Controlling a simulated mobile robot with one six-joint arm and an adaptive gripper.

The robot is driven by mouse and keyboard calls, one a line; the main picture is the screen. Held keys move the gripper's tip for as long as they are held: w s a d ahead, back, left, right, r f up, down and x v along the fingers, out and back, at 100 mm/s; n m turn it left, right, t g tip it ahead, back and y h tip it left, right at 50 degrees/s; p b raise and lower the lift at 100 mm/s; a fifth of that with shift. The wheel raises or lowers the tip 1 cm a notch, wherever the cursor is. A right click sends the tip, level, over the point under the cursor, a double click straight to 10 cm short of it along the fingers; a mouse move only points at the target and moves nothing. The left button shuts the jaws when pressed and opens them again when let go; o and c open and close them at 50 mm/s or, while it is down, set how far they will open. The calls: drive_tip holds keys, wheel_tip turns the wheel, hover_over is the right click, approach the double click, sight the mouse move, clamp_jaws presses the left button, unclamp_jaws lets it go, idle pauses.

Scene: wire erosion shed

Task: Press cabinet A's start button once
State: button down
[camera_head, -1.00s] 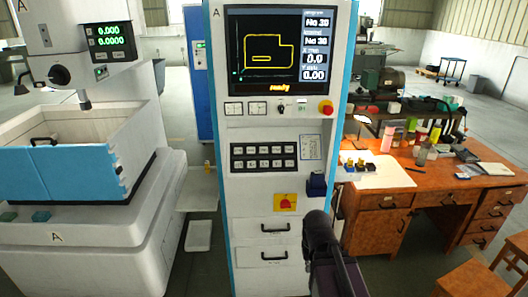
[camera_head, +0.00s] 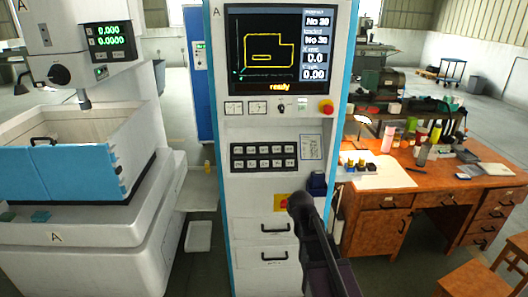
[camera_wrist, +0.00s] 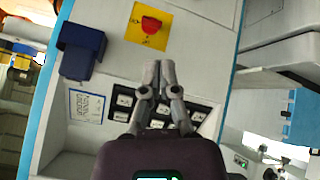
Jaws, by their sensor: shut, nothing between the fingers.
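Cabinet A (camera_head: 263,197) is a tall white cabinet with blue edges and an "A" at its top left. Its screen (camera_head: 262,50) reads "ready". I cannot tell which control is the start button. My gripper (camera_wrist: 159,67) is shut and empty in front of the panel. Its fingertips cannot be made out in the head view.
A red switch on a yellow plate (camera_wrist: 148,27) and a dark blue box (camera_wrist: 80,50) are on the cabinet below the keypad. A white machine (camera_head: 80,210) stands left. A wooden desk (camera_head: 420,185) with bottles stands right.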

sight(264, 147)
drive_tip(key=w+a+r+n+t+y, duration=0.1)
drive_tip(key=w+a+r+n+t, duration=0.1)
drive_tip(key=w+a+r+t, duration=0.1)
drive_tip(key=w+a+r+n+t+y, duration=0.1)
drive_tip(key=w+a+r+n+t, duration=0.2)
drive_tip(key=w+r, duration=0.4)
drive_tip(key=w+a+r+n+t+y+b, duration=0.1)
drive_tip(key=w+a+r+n+t, duration=0.2)
drive_tip(key=w, duration=0.6)
drive_tip(key=shift+w+r+t, duration=0.2)
drive_tip(key=shift+r+t, duration=1.1)
drive_tip(key=shift+r, duration=0.3)
drive_tip(key=shift+w+f, duration=0.15)
drive_tip(key=shift+w+f+b, duration=0.85)
drive_tip(key=shift+w+b, duration=0.05)
drive_tip(key=shift+w, duration=0.25)
drive_tip(key=shift+w+f+b, duration=0.8)
drive_tip(key=shift+w+b, duration=0.05)
drive_tip(key=shift+w, duration=0.25)
drive_tip(key=shift+w+f+b, duration=0.85)
drive_tip(key=shift+w+b, duration=0.05)
drive_tip(key=shift+w, duration=0.25)
drive_tip(key=shift+w+f+b, duration=0.45)
drive_tip(key=shift+w, duration=0.2)
drive_tip(key=shift+s+r, duration=0.1)
drive_tip(key=shift+s+r+p, duration=0.4)
drive_tip(key=shift+s+p, duration=0.1)
drive_tip(key=shift+s, duration=0.05)
